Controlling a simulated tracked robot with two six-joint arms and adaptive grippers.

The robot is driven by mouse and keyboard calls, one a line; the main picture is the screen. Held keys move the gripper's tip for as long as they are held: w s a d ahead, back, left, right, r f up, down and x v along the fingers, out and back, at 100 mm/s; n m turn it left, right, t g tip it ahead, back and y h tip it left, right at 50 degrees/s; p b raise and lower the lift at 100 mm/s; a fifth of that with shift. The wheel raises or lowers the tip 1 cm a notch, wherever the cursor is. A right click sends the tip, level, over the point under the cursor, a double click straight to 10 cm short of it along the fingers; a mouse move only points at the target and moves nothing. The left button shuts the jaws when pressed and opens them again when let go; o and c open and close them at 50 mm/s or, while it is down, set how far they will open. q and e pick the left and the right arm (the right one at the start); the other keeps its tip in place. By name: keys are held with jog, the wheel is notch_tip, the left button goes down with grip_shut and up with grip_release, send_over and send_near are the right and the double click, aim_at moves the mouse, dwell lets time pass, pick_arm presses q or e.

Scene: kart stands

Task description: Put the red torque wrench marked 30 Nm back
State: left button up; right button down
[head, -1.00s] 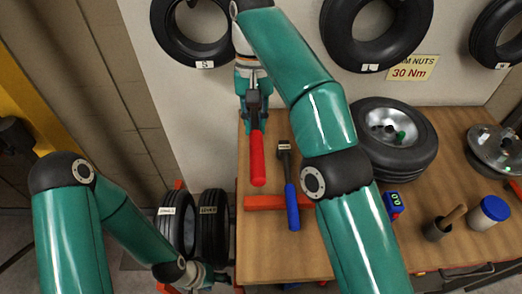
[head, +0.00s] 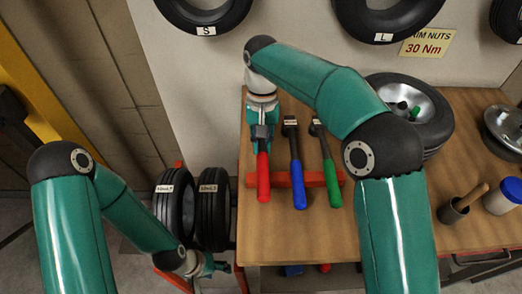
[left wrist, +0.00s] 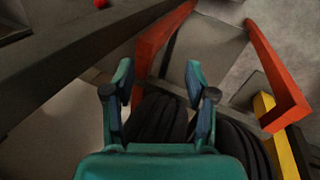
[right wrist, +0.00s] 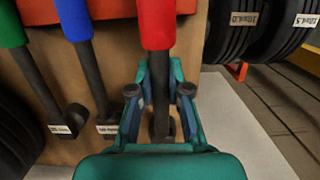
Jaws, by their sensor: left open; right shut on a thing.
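The red torque wrench (head: 263,178) has a red handle and a dark shaft. My right gripper (head: 262,136) is shut on its shaft; the handle points toward the table's front. The wrench lies over the left end of the orange-red rack (head: 318,179); I cannot tell whether it touches it. In the right wrist view the red handle (right wrist: 157,22) stands out beyond the fingers (right wrist: 160,85), and no label on it can be read. A blue wrench (head: 298,185) and a green wrench (head: 332,184) lie across the rack to its right. My left gripper (left wrist: 158,75) is open and empty, low by the tyres.
A "30 Nm" sign (head: 428,44) hangs on the wall. Two tyres (head: 213,210) stand left of the table. The table's front is clear.

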jog(key=shift+f, duration=1.45)
jog(key=c, duration=1.1)
grip_release()
jog(key=shift+w+r, duration=0.1)
jog(key=shift+r, duration=0.55)
jog(key=r+p, duration=0.1)
jog(key=r, duration=0.2)
jog(key=w+r+p, duration=0.1)
jog(key=r, duration=0.3)
jog(key=r+p, duration=0.1)
jog(key=r, duration=0.2)
jog(key=shift+w+r, duration=0.3)
jog(key=shift+w, duration=0.05)
